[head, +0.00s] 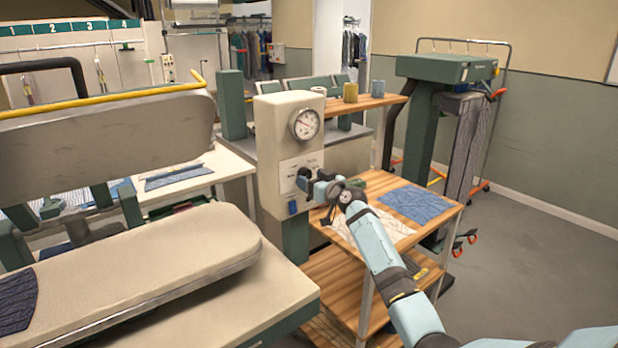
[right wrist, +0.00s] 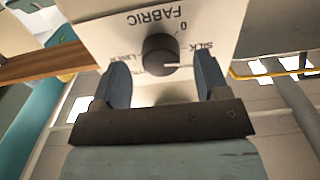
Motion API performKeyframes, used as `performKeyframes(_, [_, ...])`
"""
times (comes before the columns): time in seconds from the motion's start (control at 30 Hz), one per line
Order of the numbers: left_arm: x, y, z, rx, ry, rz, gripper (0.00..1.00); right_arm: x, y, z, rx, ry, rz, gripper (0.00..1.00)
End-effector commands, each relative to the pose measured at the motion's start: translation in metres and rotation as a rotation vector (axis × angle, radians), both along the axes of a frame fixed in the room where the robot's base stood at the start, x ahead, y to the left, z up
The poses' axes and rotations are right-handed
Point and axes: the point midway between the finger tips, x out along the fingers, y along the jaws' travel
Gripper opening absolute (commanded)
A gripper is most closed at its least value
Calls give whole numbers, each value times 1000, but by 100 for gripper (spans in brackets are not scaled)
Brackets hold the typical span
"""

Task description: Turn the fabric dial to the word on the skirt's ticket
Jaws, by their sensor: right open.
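The fabric dial (right wrist: 160,52) is a round black knob on a white panel headed FABRIC, upside down in the right wrist view. A pale mark on the knob points right, near SILK; a 0 and other partly hidden words ring it. In the head view the dial (head: 304,177) is on the front of a cream control box (head: 268,160). My right gripper (right wrist: 162,78) is open, its two blue fingers on either side of the knob; I cannot tell whether they touch it. It also shows in the head view (head: 318,188). No skirt ticket is readable. My left gripper is not in view.
A pressure gauge (head: 306,124) sits above the dial, and a blue button (head: 293,208) below it. A wooden trolley (head: 385,185) with folded blue cloth (head: 418,203) stands right of the box. A padded press (head: 150,262) fills the left. Floor at right is free.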

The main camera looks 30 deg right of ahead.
Motion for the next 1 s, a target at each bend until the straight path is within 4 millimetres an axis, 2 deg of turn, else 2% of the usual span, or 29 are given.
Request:
performKeyframes(0.2, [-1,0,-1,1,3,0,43,15,2,0,-1,0,0,68])
performKeyframes(0.47, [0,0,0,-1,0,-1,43,16,2,0,-1,0,0,68])
performKeyframes(0.7, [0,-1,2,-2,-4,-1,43,16,2,0,-1,0,0,19])
performKeyframes(1.0, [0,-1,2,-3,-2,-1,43,16,2,0,28,3,0,19])
